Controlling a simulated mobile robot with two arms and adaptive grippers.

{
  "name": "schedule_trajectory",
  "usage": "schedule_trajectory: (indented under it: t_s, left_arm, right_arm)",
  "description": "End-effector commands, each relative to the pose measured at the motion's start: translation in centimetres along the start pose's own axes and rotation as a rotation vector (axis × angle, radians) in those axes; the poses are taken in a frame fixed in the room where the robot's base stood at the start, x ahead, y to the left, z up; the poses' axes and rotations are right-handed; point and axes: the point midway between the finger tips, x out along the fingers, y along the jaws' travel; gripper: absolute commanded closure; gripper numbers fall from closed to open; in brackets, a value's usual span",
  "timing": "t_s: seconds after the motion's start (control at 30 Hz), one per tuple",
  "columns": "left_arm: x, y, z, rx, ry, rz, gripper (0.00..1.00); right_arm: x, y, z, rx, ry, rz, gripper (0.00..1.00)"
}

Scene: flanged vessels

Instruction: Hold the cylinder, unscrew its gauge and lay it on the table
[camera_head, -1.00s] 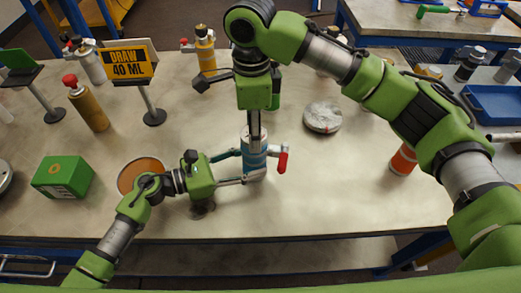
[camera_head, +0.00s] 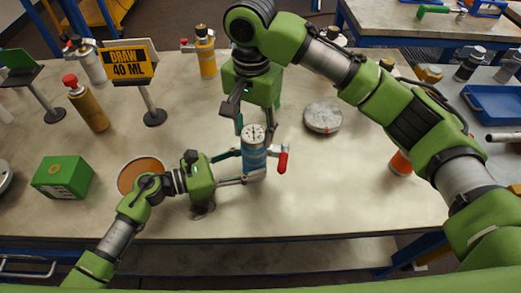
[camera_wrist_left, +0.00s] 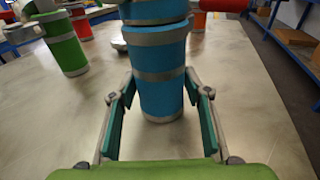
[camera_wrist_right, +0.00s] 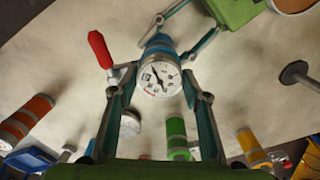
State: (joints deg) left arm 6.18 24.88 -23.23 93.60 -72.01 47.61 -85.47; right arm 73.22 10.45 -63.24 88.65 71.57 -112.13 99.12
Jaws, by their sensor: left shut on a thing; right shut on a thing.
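The blue cylinder (camera_head: 254,163) stands upright on the table, with a red-handled valve (camera_head: 283,161) on its right side. Its round white gauge (camera_head: 254,133) sits on top, dial facing up; it also shows in the right wrist view (camera_wrist_right: 160,78). My left gripper (camera_head: 246,165) is shut around the cylinder's body, which stands between its fingers in the left wrist view (camera_wrist_left: 160,98). My right gripper (camera_head: 246,123) points down from above, its fingers on either side of the gauge, shut on it. Its far finger is partly hidden in the head view.
A green box (camera_head: 64,177) and an orange disc (camera_head: 141,176) lie left. A round grey disc (camera_head: 322,117) lies right.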

Motion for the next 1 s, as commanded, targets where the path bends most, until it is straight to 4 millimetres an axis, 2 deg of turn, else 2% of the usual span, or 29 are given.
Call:
schedule_trajectory:
  t_s: [0.2,0.57,1.0]
  left_arm:
    - [-0.04,0.06,-0.01,-0.001,0.0,0.001,0.73]
    - [-0.05,0.07,-0.01,0.0,0.0,0.002,0.73]
    - [-0.06,0.09,-0.02,0.0,0.001,0.002,0.73]
  right_arm:
    - [0.03,0.07,-0.04,-0.185,0.0,0.003,0.84]
    - [0.04,0.09,-0.04,-0.219,0.0,0.003,0.84]
    - [-0.01,0.11,-0.05,-0.776,-0.001,0.004,0.84]
